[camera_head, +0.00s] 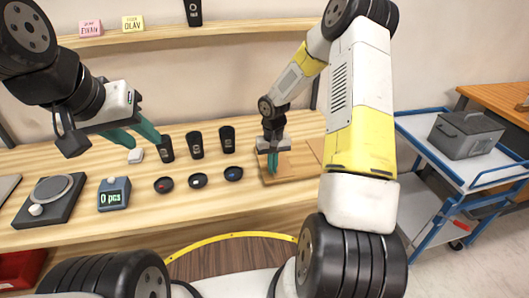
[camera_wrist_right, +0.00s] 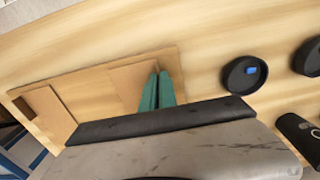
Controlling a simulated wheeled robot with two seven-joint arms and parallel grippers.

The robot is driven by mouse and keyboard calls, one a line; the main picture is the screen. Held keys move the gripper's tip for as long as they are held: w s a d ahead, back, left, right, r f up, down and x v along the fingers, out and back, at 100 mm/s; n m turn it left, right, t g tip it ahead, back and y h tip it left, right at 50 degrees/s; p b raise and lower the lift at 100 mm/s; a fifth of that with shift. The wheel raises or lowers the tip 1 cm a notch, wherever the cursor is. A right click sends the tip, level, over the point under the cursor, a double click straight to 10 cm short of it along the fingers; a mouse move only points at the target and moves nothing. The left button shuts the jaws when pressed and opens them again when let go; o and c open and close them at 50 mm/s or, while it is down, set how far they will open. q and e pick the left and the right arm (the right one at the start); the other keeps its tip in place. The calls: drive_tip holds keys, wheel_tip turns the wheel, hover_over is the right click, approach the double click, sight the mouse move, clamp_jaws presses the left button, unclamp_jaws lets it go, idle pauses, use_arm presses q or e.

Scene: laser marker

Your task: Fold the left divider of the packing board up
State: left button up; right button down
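The light wooden packing board (camera_head: 282,179) lies on the bench, partly hidden behind my right arm. In the right wrist view the board (camera_wrist_right: 95,92) shows a flat tan panel (camera_wrist_right: 128,82) by my fingers and another (camera_wrist_right: 48,118) farther left. Both panels look flat; I cannot tell for certain which is the left divider. My right gripper (camera_head: 272,163) points down over the board's left part. Its green fingers (camera_wrist_right: 158,90) are together, with nothing visible between them. Contact with the panel cannot be made out. My left gripper (camera_head: 138,133) is open and empty above the bench's left part.
Three round black dishes, one being the blue-marked dish (camera_head: 233,173), and three black cups, one being the middle cup (camera_head: 195,145), stand left of the board. A counter display (camera_head: 114,194) and a scale (camera_head: 50,198) are farther left. A blue cart (camera_head: 440,157) stands right.

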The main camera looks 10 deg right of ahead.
drive_tip(key=shift+d+r, duration=0.1)
idle(0.3)
drive_tip(key=r+y, duration=0.1)
drive_tip(key=d+y, duration=0.1)
drive_tip(key=y, duration=0.1)
drive_tip(key=d+r+y, duration=0.1)
drive_tip(key=y, duration=0.1)
drive_tip(key=shift+d+r, duration=0.2)
drive_tip(key=shift+r, duration=0.15)
drive_tip(key=d+y, duration=0.1)
drive_tip(key=y, duration=0.1)
drive_tip(key=d+r+y, duration=0.1)
drive_tip(key=shift+w+r+y, duration=0.1)
drive_tip(key=shift+r+y, duration=0.1)
drive_tip(key=shift+y, duration=0.2)
drive_tip(key=d+y, duration=0.2)
drive_tip(key=y, duration=0.1)
drive_tip(key=d+y, duration=0.1)
drive_tip(key=shift+d+r, duration=0.15)
drive_tip(key=shift+r, duration=0.1)
drive_tip(key=shift+w+d+f+g+y, duration=0.1)
drive_tip(key=shift+d+f+g+y, duration=0.05)
drive_tip(key=shift+d+y, duration=0.8)
drive_tip(key=shift+d+f+g+y, duration=0.15)
drive_tip(key=shift+d+y, duration=0.35)
drive_tip(key=shift+y, duration=0.75)
drive_tip(key=c, duration=1.6)
unclamp_jaws()
drive_tip(key=shift+c, duration=0.2)
